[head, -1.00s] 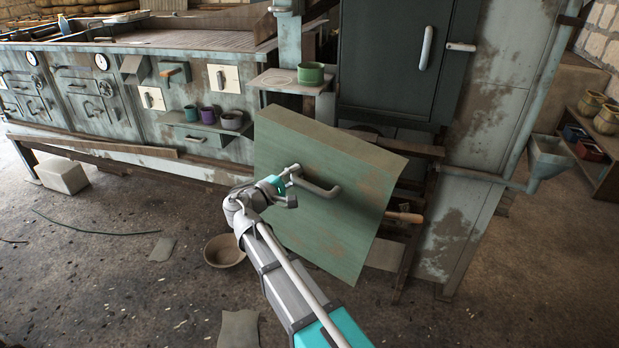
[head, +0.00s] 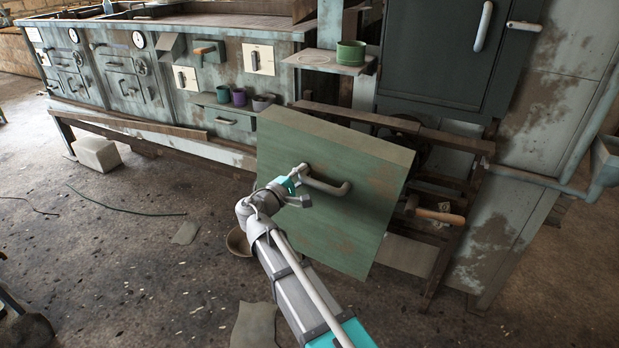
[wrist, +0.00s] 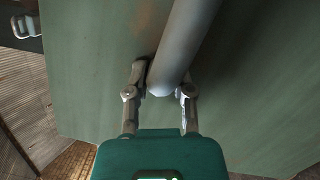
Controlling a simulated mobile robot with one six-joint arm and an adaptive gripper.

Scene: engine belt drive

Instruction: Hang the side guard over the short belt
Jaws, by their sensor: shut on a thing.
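The side guard (head: 340,225) is a large green box-like panel with worn patches and a grey bar handle. It hangs tilted in front of the machine in the head view. My gripper (head: 299,190) is shut on the guard's handle (head: 330,187), near its left end. The wrist view shows the two fingers of my gripper (wrist: 161,92) on either side of the handle (wrist: 184,45), with the green panel (wrist: 90,60) behind. The guard hides much of the machine's open lower bay; I cannot make out the short belt. Part of a dark wheel (head: 415,155) shows beside the guard.
A wooden-handled piece (head: 440,215) sticks out at the bay, right of the guard. A wooden rail (head: 440,138) crosses above it. A shelf with a green pot (head: 350,53) is above the guard. A bowl (head: 238,242) and a flat sheet (head: 254,325) lie on the floor.

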